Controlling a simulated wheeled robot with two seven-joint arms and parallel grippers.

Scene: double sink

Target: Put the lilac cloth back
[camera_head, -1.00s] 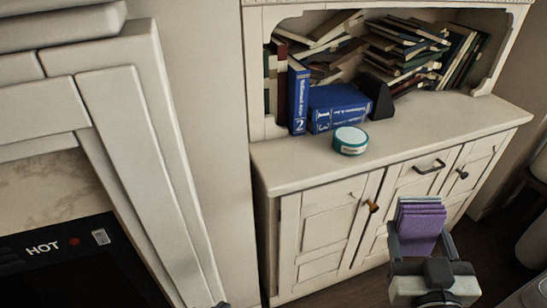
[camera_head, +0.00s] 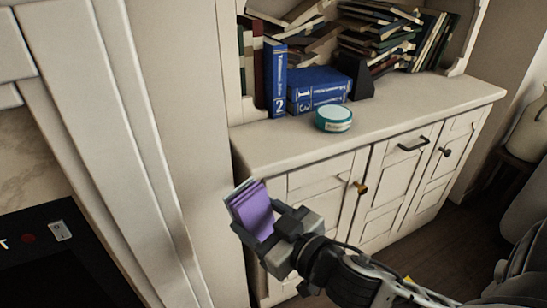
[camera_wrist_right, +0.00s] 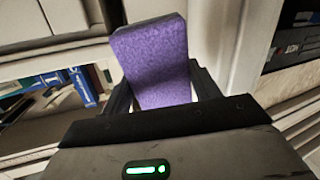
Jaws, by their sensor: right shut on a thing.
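The lilac cloth (camera_head: 252,212) is a folded purple pad with greyish layers along one edge. My right gripper (camera_head: 262,224) is shut on it and holds it up in front of the left end of the white cabinet, below the level of its top. In the right wrist view the cloth (camera_wrist_right: 153,62) stands up between the two dark fingers, and its lower end is hidden by the gripper body. My left gripper is not in view.
The white cabinet (camera_head: 395,122) carries a round teal-and-white tin (camera_head: 333,119), blue books (camera_head: 318,92) and a dark bookend (camera_head: 357,76). Leaning books fill its shelf. The cabinet top's front strip is clear. A black appliance (camera_head: 60,265) is at lower left.

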